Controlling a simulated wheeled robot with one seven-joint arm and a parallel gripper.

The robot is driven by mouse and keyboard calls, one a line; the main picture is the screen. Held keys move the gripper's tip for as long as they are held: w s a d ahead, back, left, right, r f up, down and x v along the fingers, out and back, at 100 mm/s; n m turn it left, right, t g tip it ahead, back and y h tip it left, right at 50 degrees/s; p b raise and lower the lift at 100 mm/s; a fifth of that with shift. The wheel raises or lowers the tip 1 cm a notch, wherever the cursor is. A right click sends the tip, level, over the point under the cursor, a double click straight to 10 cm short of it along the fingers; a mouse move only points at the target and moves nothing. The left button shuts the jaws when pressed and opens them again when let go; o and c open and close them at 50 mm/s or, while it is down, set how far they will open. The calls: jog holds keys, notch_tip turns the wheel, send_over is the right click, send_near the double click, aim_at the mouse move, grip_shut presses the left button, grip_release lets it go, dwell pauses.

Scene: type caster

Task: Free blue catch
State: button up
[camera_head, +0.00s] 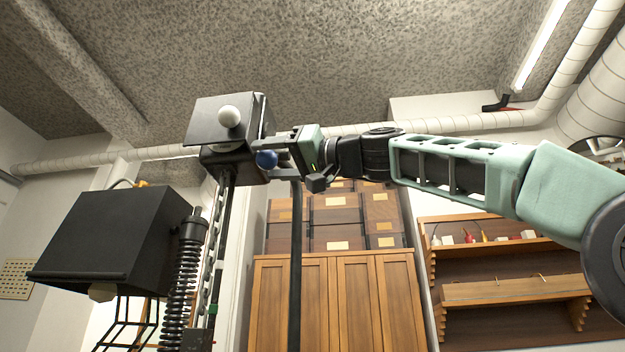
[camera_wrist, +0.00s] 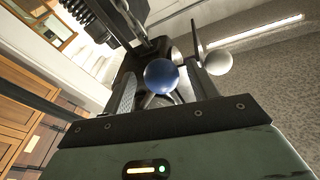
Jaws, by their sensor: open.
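The blue catch is a round blue knob (camera_head: 266,159) low on the right side of a dark box-shaped head (camera_head: 205,120). In the wrist view the blue knob (camera_wrist: 161,76) sits between the two fingers, near their tips. My gripper (camera_head: 274,160) reaches in from the right and is open around or just before the knob. In the wrist view my gripper (camera_wrist: 160,90) has its fingers apart on both sides of the blue ball. Whether either finger touches it I cannot tell.
A black box (camera_head: 110,240) and a coiled black spring (camera_head: 184,270) stand at the left. A dark vertical post (camera_head: 295,265) stands below my gripper. Wooden cabinets (camera_head: 335,300) and shelves (camera_head: 510,270) are behind. Open room lies right of the head, above my arm.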

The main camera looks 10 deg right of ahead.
jog(key=b+v, duration=0.9)
jog(key=v, duration=0.8)
jog(key=shift+d, duration=0.2)
